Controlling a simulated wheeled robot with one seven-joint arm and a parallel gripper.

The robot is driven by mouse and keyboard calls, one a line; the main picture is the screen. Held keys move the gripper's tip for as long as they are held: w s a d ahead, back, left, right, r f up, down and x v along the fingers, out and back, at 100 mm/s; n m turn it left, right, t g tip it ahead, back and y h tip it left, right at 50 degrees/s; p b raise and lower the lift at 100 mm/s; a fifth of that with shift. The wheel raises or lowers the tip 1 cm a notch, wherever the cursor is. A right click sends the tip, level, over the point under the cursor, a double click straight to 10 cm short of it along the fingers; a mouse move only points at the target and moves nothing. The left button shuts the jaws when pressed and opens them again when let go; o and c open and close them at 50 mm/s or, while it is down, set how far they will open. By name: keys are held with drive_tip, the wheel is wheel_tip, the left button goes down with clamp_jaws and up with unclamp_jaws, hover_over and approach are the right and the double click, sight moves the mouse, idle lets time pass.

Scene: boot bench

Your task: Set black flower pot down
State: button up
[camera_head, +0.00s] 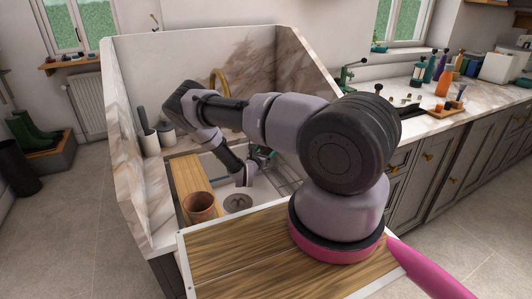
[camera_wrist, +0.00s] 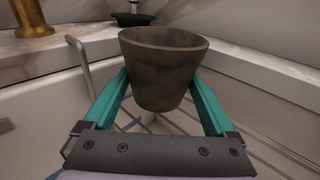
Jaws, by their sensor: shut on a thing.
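The dark flower pot (camera_wrist: 160,72) is upright between the two teal fingers of my gripper (camera_wrist: 161,88), which press on its sides in the wrist view. In the head view my gripper (camera_head: 262,156) is over the back part of the sink, partly behind my own arm, and I cannot make out the pot there. Behind and below the pot, the wrist view shows pale sink walls and thin rack wires (camera_wrist: 270,152). Whether the pot's base touches anything is hidden.
A terracotta pot (camera_head: 200,207) stands on the wooden board (camera_head: 187,172) at the sink's left. A drain (camera_head: 238,203) lies in the basin. A wire rack (camera_head: 287,182) is at its right. A brass fitting (camera_wrist: 30,17) stands on the back ledge.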

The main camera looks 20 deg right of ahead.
drive_tip(key=shift+f, duration=0.45)
drive_tip(key=shift+f, duration=0.4)
drive_tip(key=shift+s+a+f, duration=0.1)
drive_tip(key=shift+s+f, duration=0.05)
drive_tip(key=shift+f, duration=0.1)
drive_tip(key=o, duration=1)
drive_tip(key=shift+s+f, duration=0.1)
drive_tip(key=shift+f, duration=0.05)
drive_tip(key=shift+o, duration=0.2)
drive_tip(key=shift+a+r, duration=0.1)
drive_tip(key=shift+r, duration=0.5)
drive_tip(key=v, duration=0.7)
drive_tip(key=shift+r, duration=0.15)
drive_tip(key=shift+s, duration=0.1)
